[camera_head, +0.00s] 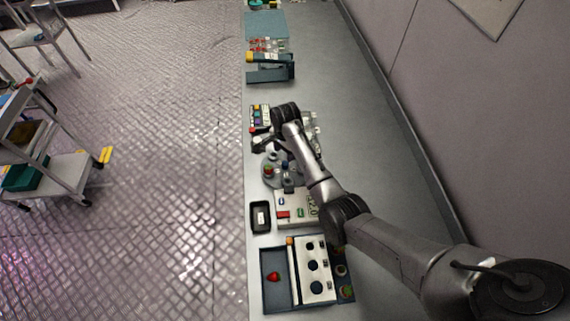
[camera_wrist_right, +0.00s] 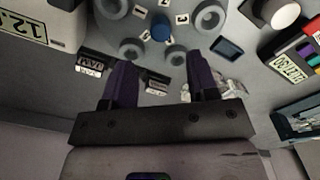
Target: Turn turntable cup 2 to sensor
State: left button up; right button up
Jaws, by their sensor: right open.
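The turntable (camera_head: 270,181) is a grey disc on the bench in the head view, partly covered by my right arm. In the right wrist view the turntable (camera_wrist_right: 148,43) shows at the top, with a blue centre knob (camera_wrist_right: 160,28), several grey round cups and small number labels. Which cup is number 2 I cannot tell for certain. My left gripper is not in view.
A white panel (camera_head: 289,200) with a 12.0 readout stands beside the turntable. A black tray (camera_head: 261,229) and a blue tray (camera_head: 265,254) with a red berry lie nearer. Small black labelled holders (camera_wrist_right: 92,62) are close to the fingers. The bench's far right side (camera_head: 345,115) is clear.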

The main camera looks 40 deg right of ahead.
aim_at(285, 163)
notch_tip(285, 163, down, 8)
jog(key=shift+f+b, duration=0.2)
jog(key=shift+b, duration=0.4)
grip_shut()
dwell(0.4)
